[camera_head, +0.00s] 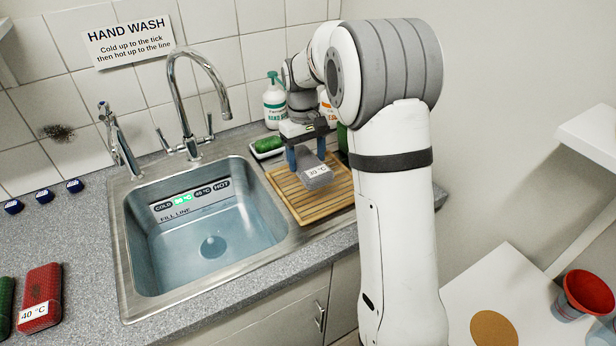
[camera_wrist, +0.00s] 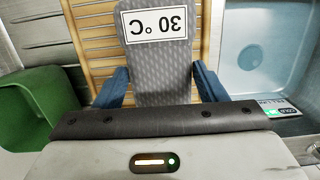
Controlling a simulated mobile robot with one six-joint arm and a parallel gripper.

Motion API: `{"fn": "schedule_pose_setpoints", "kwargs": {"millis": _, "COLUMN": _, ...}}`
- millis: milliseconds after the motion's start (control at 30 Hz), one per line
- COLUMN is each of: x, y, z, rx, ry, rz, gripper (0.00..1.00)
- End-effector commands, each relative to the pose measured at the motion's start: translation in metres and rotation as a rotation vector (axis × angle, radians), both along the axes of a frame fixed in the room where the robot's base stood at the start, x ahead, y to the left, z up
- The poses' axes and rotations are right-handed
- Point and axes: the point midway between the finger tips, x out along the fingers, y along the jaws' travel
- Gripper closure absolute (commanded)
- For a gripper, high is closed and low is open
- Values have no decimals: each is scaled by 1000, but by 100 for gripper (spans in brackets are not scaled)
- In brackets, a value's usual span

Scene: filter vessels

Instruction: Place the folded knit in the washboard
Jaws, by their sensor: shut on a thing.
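The folded knit is a grey block (camera_head: 314,171) with a white "30 °C" label. My gripper (camera_head: 306,158) is shut on it, with blue fingers on both sides. In the wrist view the grey knit (camera_wrist: 158,75) sits between the blue fingertips (camera_wrist: 160,88). The washboard looks to be the slatted wooden board (camera_head: 291,203) right of the sink; it also shows in the wrist view (camera_wrist: 95,45). The knit is over this board; whether it touches the slats I cannot tell. Part of the board is hidden behind the knit and my arm.
The sink (camera_head: 165,262) holds water, with a temperature strip (camera_head: 190,198) lit green at one mark. A red "40 °C" block (camera_head: 40,290) lies at the left. A soap bottle (camera_head: 274,100) and a dish with a green item (camera_head: 267,147) stand behind the board. A green bin (camera_wrist: 35,105) shows in the wrist view.

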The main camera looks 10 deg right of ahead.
Motion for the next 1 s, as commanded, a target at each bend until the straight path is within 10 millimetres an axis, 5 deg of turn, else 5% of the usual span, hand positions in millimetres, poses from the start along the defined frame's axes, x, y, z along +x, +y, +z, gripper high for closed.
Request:
{"fn": "schedule_pose_setpoints", "kwargs": {"millis": 500, "x": 0, "y": -2, "z": -59, "rx": 0, "ry": 1, "rz": -4, "gripper": 63}}
{"fn": "schedule_pose_setpoints", "kwargs": {"millis": 867, "x": 0, "y": -2, "z": -65, "rx": 0, "ry": 0, "rz": -4, "gripper": 63}}
{"fn": "schedule_pose_setpoints", "kwargs": {"millis": 900, "x": 0, "y": -2, "z": -64, "rx": 0, "ry": 0, "rz": -4, "gripper": 33}}
{"fn": "schedule_pose_setpoints", "kwargs": {"millis": 1000, "x": 0, "y": -2, "z": -64, "rx": 0, "ry": 0, "rz": -4, "gripper": 25}}
